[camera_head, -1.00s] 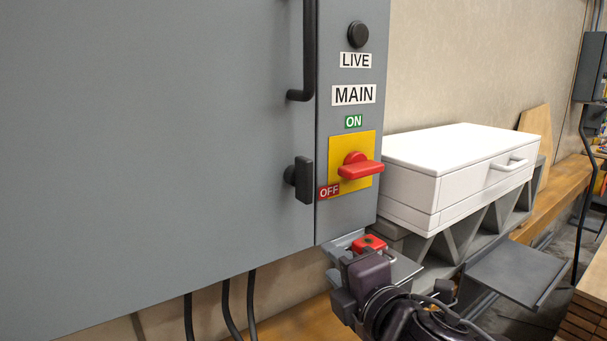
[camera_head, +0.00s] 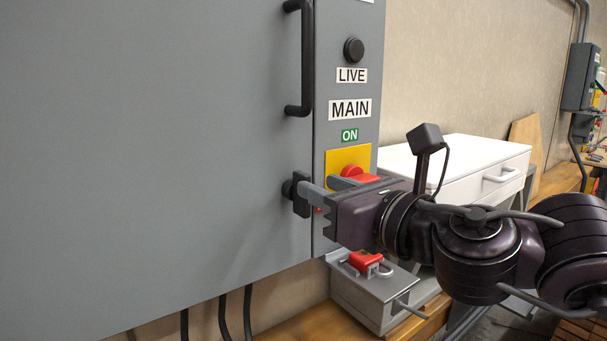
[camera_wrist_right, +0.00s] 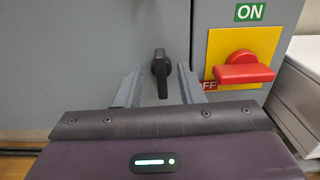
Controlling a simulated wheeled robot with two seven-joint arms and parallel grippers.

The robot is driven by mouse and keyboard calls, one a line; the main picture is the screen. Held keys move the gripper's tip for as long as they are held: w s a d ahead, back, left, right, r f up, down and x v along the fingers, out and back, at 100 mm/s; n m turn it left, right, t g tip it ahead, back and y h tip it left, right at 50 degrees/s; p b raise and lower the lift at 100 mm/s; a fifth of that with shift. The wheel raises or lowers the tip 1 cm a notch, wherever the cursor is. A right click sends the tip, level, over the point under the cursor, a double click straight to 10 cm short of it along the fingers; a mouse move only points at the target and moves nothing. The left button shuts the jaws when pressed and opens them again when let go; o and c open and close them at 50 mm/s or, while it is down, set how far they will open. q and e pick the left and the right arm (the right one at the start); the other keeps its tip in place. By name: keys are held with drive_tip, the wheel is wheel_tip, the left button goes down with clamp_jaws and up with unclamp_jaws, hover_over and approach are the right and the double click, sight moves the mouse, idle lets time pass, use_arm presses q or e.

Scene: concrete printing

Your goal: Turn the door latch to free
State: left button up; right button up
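The black door latch (camera_head: 298,194) sits on the grey cabinet door (camera_head: 180,130), its grip upright. It also shows in the right wrist view (camera_wrist_right: 160,72), hanging vertically between the fingers. My right gripper (camera_head: 318,192) reaches in from the right, with its fingertips at the latch in the head view. In the wrist view the right gripper (camera_wrist_right: 157,90) is open, one finger on each side of the latch with gaps visible. My left gripper is not in view.
The red rotary switch (camera_wrist_right: 243,68) on its yellow plate is close to the right finger. A black door handle (camera_head: 304,60) is above the latch. A grey box with a red padlock-like part (camera_head: 366,260) stands below my right arm. A white drawer unit (camera_head: 460,155) is behind.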

sight(304, 173)
drive_tip(key=p+x, duration=0.1)
drive_tip(key=x, duration=0.4)
drive_tip(key=shift+w+a, duration=0.25)
drive_tip(key=shift+w, duration=0.05)
clamp_jaws()
